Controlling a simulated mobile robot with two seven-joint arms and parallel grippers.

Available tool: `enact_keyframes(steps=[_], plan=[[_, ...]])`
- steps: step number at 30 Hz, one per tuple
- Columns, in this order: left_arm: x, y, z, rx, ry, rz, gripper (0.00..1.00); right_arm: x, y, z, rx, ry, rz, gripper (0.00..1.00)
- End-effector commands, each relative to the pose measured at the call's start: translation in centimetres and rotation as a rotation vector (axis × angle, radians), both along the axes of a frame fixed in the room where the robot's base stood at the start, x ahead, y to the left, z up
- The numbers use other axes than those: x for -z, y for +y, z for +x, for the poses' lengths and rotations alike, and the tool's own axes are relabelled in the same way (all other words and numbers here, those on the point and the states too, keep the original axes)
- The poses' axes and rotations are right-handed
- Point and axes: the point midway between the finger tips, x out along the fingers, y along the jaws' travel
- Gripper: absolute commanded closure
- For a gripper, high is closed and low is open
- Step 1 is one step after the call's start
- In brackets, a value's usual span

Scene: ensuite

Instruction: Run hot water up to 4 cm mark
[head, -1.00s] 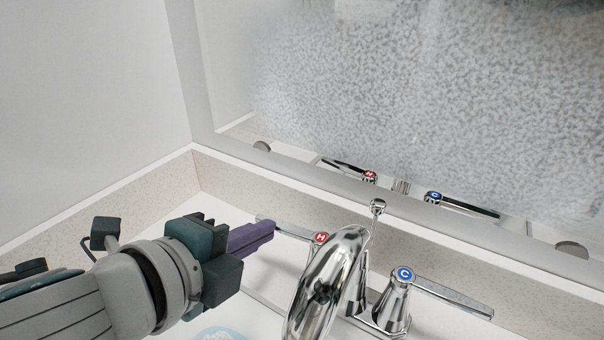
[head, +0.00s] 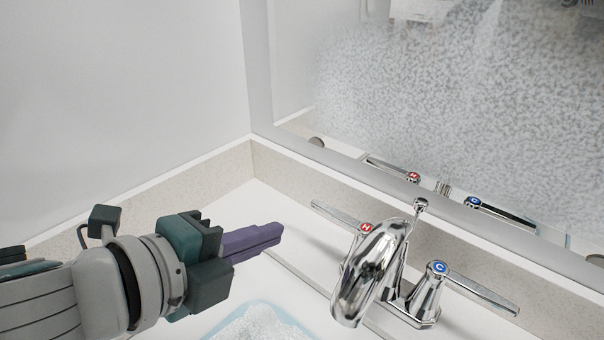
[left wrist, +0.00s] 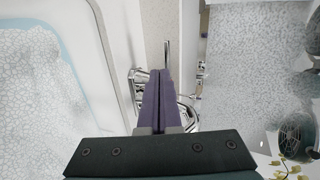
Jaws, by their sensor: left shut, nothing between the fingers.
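The chrome hot handle (head: 338,214), with a red H cap, points left from behind the spout in the head view. The chrome spout (head: 370,272) curves toward the front; I see no stream from it. The cold handle (head: 480,291), with a blue C cap, points right. My left gripper (head: 280,232) has its purple fingers together and empty, left of the spout and in front of the hot handle's end, apart from it in the picture. Its fingers (left wrist: 160,75) overlap the faucet in the left wrist view. My right gripper is out of view. No 4 cm mark is readable.
The basin, with a pale blue edge (head: 220,322), holds white, foamy-looking contents at the bottom of the head view. A speckled backsplash (head: 200,205) and a fogged mirror (head: 450,110) stand behind the faucet. White counter lies between gripper and backsplash.

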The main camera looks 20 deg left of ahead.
Motion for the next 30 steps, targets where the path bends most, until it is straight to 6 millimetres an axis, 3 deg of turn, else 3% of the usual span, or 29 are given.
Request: enact_keyframes(steps=[3,11,18,21,26,30], plan=[[-0.9,0.7,-2.1,0.002,0.003,0.001,1.0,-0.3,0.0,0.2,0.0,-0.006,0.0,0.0],[-1.7,1.4,-3.9,-0.001,-0.004,-0.003,1.0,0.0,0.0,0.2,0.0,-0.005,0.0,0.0],[1.1,1.9,-4.2,0.01,-0.186,-0.093,1.0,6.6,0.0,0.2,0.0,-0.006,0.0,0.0],[1.8,2.5,-4.8,0.026,-0.242,-0.096,1.0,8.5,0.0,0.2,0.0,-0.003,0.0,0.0],[1.8,2.8,-5.1,0.044,-0.273,-0.091,1.0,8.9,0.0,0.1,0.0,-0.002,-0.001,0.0],[1.6,2.3,-3.8,0.045,-0.276,-0.091,1.0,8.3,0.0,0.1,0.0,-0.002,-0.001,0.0]])
